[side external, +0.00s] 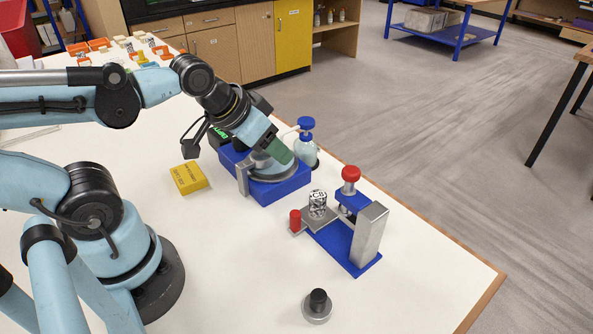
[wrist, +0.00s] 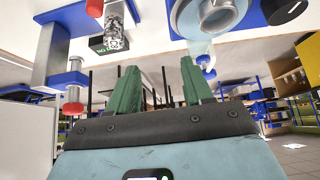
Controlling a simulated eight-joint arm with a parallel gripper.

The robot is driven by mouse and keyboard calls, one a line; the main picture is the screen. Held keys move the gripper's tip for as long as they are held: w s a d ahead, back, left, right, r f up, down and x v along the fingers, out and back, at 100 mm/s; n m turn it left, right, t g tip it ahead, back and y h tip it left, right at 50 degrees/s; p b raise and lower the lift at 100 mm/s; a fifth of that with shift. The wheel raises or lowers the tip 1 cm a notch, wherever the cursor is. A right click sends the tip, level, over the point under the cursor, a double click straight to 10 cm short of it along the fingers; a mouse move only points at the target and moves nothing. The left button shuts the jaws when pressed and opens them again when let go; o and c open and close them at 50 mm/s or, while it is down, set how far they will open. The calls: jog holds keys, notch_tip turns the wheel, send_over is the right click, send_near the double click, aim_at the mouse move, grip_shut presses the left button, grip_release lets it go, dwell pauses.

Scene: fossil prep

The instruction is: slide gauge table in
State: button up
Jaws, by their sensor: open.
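The gauge stands on the right part of the table in the side view, with a blue base (side external: 345,245), a silver block (side external: 370,235) and a red top knob (side external: 351,173). Its small grey gauge table (side external: 321,219) sticks out to the left, with a red handle (side external: 295,220) at its outer end. A patterned black-and-white cylinder (side external: 317,204) stands upright on it. The cylinder (wrist: 114,28) and red handle (wrist: 94,7) also show in the wrist view. My gripper (side external: 287,153) has green fingers, open and empty in the wrist view (wrist: 160,80), above the blue device, apart from the gauge.
A blue device (side external: 285,190) with a round grey plate sits below my gripper. A bottle with a blue cap (side external: 306,145) stands behind it. A yellow block (side external: 188,177) lies left, and a black-knobbed metal weight (side external: 317,307) stands in front. The table's right edge runs beyond the gauge.

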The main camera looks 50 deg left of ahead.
jog(key=shift+d, duration=0.1)
dwell(0.4)
jog(key=m+g, duration=0.1)
jog(key=g, duration=0.2)
send_near(294, 213)
jog(key=shift+x, duration=5.45)
grip_shut()
